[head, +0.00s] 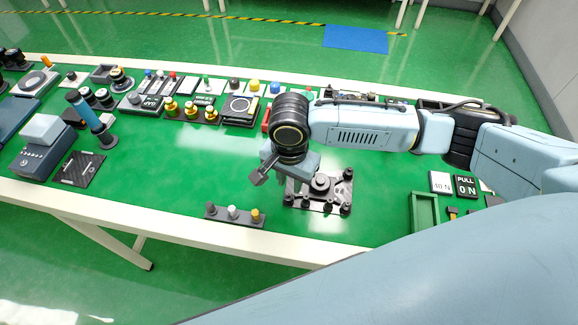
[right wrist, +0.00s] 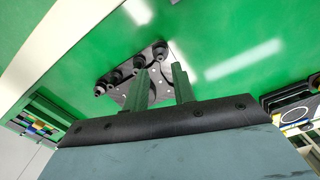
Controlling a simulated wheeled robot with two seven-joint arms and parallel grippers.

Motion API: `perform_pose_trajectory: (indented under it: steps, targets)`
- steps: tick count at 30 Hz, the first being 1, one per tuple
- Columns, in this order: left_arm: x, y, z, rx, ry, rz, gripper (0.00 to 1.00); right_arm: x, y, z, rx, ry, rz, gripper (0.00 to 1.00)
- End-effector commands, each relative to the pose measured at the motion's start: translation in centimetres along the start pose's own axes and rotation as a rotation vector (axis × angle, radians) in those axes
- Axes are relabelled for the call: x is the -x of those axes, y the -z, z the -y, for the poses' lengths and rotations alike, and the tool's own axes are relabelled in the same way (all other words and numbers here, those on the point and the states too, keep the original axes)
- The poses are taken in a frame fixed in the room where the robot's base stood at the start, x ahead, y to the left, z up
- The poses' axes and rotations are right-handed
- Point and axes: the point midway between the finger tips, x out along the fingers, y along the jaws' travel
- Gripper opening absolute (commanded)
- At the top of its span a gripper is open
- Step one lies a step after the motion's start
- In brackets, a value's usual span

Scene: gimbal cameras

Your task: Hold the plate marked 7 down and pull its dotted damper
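A dark plate (head: 299,186) with a round hub and several black knobs lies on the green table, partly behind my right gripper. No number 7 or dotted mark can be read on it, so I cannot tell which knob is the dotted damper. My right gripper (head: 274,172) is by the plate's left side in the head view. In the right wrist view its two fingers (right wrist: 162,85) are apart with nothing gripped between them. The plate (right wrist: 116,79) shows beyond them, partly covered by the left finger. My left gripper is not in view.
A strip with grey, white and yellow knobs (head: 235,214) lies left of the plate near the front edge. A green tray (head: 424,213), a "40 N" card (head: 440,183) and a "PULL 0 N" display (head: 466,186) are at right. Several devices line the back and left.

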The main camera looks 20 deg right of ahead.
Motion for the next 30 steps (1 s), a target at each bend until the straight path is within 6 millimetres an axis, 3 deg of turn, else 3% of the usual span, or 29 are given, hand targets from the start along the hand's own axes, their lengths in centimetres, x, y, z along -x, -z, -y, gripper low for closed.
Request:
perform_pose_trajectory:
  steps: [3,9,22,28,30]
  targets:
    - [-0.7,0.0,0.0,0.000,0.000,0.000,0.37,-2.5,0.0,0.0,0.000,-0.003,-0.001,0.26]
    - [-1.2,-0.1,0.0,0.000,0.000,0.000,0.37,-5.1,-0.1,0.0,0.002,-0.001,0.000,0.26]
    - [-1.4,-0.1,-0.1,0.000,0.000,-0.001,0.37,-6.0,0.0,0.0,0.002,0.001,0.000,0.26]
    - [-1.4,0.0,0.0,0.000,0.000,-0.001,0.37,-6.0,0.0,0.0,0.002,0.001,-0.001,0.03]
    - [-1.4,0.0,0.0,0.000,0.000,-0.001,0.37,-6.0,0.0,0.0,0.002,0.000,-0.001,0.00]
